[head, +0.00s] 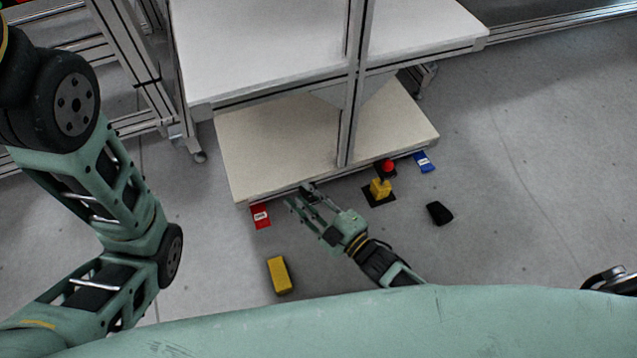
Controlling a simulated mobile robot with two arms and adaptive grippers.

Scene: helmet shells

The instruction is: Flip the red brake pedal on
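The red pedal (260,216) lies on the floor at the front edge of the low shelf, left of the middle in the head view. It has a white label; whether it is on or off cannot be told. My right gripper (299,194) reaches up from the lower right, with its fingers apart and nothing seen between them. Its fingertips are to the right of the red pedal and a little farther back, near the shelf edge, apart from the pedal in the picture. My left arm fills the left side; its gripper is out of view.
The low shelf (270,150) stands behind, under a white tabletop (265,45). A yellow device with a red knob (381,188), a blue pedal (424,162) and a black object (439,212) are to the right. A yellow block (279,275) lies nearer.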

